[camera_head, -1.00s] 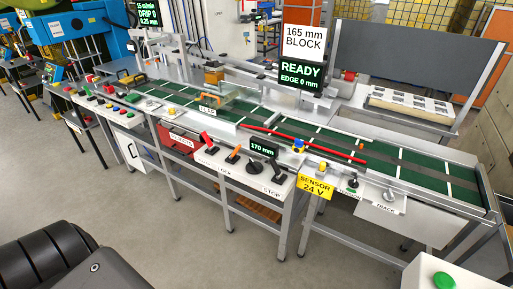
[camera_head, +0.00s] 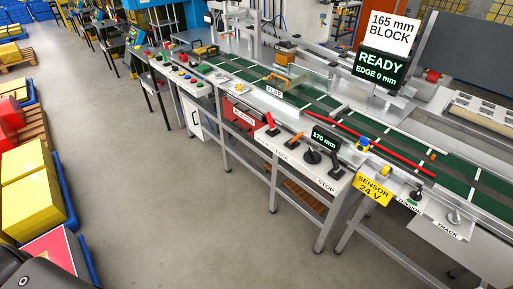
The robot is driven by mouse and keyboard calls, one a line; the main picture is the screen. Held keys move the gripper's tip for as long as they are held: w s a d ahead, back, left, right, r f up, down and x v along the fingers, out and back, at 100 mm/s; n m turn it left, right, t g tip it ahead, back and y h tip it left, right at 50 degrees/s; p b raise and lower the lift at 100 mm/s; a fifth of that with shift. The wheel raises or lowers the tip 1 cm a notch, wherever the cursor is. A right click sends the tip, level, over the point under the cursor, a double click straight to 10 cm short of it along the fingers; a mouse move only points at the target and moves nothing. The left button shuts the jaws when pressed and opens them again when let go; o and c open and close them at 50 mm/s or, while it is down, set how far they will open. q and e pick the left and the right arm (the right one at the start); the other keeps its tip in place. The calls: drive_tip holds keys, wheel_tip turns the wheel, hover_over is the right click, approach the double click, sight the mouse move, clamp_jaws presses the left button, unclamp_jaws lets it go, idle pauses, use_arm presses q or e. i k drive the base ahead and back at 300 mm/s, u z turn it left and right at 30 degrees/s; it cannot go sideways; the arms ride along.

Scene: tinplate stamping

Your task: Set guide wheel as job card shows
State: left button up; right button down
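A white card (camera_head: 394,29) reads "165 mm BLOCK". Below it a black screen (camera_head: 380,68) reads "READY, EDGE 0 mm". On the white control shelf at the front of the conveyor, a small black display (camera_head: 325,140) reads 170 mm in green. Just below and left of the display is a black round knob (camera_head: 311,156), which looks like the guide wheel. Neither gripper is in view; only a dark part of my own body shows in the bottom left corner.
A red lever (camera_head: 271,124), an orange lever (camera_head: 294,140) and a black lever (camera_head: 337,171) share the shelf. A red rail (camera_head: 371,145) lies along the green conveyor. A yellow sensor sign (camera_head: 373,189) hangs right. Yellow stacks (camera_head: 31,193) stand left; the floor between is clear.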

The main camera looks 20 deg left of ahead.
sight(311, 156)
drive_tip(key=u, duration=1.7)
drive_tip(key=i, duration=0.7)
drive_tip(key=z, duration=3.3)
